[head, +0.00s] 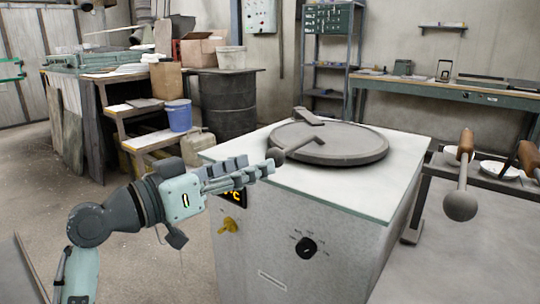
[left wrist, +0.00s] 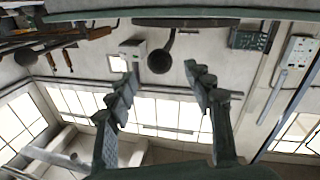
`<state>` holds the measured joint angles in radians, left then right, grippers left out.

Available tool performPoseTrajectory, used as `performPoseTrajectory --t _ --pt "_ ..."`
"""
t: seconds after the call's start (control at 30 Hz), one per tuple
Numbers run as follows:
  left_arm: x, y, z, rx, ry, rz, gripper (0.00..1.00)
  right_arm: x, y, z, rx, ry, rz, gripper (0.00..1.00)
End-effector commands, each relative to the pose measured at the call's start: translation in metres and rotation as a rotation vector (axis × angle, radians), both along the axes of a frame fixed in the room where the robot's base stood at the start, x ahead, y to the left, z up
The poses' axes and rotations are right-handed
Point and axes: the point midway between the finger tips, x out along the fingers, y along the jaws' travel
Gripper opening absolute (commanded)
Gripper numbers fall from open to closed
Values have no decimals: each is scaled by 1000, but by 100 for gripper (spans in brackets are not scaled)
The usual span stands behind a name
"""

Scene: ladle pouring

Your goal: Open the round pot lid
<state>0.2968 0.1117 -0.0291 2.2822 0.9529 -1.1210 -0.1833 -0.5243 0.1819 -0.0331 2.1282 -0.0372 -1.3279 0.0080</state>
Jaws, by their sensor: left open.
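The round grey pot lid (head: 345,146) lies flat and closed on the white top of a box-shaped furnace (head: 300,235). Its handle rod slants to the front left and ends in a dark ball knob (head: 275,156). My left gripper (head: 258,168) is open at the furnace's front left edge, its fingers close to the knob. In the left wrist view the knob (left wrist: 159,61) shows between the tips of the spread fingers (left wrist: 161,68), with no clear contact; its exact depth cannot be told. My right gripper is not in view.
To the right, a ladle (head: 460,205) with a wooden handle rests by a rack with white bowls (head: 497,169). Behind stand a dark barrel (head: 228,103), wooden steps with a blue bucket (head: 178,116), and a workbench (head: 440,92). The floor at front left is clear.

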Motion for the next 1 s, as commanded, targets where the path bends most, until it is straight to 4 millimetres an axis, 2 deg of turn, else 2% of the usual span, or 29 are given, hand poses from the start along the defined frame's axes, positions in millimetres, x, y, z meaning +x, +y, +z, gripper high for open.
performPoseTrajectory --t 0.2,0.33,0.73,1.0 --pt "25 -28 1 -2 4 0 52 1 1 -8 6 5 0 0" --pt "37 -39 0 -2 4 1 52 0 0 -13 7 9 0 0" --pt "44 -47 -2 1 4 2 52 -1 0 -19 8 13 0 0" --pt "44 -46 -2 2 5 2 20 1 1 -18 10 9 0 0"
